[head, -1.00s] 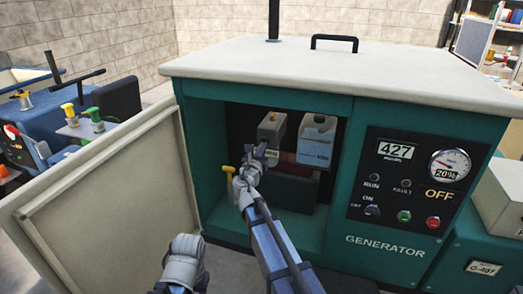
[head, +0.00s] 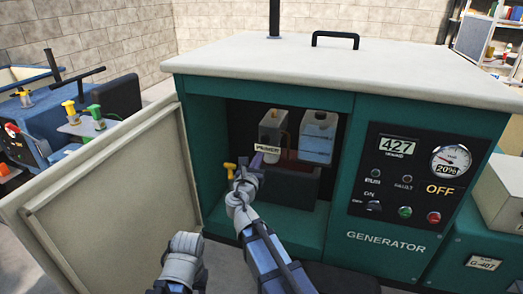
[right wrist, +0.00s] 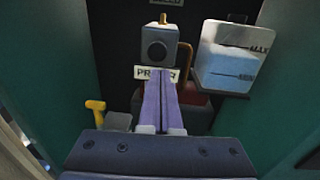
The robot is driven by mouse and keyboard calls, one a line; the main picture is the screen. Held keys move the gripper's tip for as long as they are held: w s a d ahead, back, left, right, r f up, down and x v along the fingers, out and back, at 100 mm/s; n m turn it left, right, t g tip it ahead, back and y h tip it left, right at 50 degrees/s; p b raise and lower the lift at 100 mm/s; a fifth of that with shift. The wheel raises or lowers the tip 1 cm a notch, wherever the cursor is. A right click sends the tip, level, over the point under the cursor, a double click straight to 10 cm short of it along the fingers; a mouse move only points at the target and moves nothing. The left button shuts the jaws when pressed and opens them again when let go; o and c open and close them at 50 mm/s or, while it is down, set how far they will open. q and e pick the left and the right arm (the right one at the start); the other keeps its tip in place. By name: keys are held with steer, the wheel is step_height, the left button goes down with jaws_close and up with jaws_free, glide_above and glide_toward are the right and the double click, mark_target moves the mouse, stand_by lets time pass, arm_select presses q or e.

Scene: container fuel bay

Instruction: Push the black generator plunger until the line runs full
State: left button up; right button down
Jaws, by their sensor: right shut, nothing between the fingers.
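The green generator (head: 335,225) has its bay open at the front. Inside, a grey primer block (right wrist: 157,27) has a round black plunger (right wrist: 157,51) on its front, above a PRIMER label (right wrist: 147,73). In the head view the block (head: 272,124) and label (head: 268,148) show, but the plunger is too small to make out. My right gripper (head: 257,160) is shut and empty, just below and in front of the label. In the right wrist view its fingers (right wrist: 160,88) overlap the label, below the plunger; contact cannot be told. My left gripper (head: 186,247) is low outside the bay; its jaws are not clear.
A translucent tank (head: 318,138) with bluish liquid is right of the block. A yellow handle (head: 230,170) is at the bay's left. The open door (head: 105,205) stands left. The panel gauge (head: 451,162) reads 20%, beside OFF.

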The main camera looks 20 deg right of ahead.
steer(key=shift+v, duration=2.25)
steer(key=shift+w, duration=0.1)
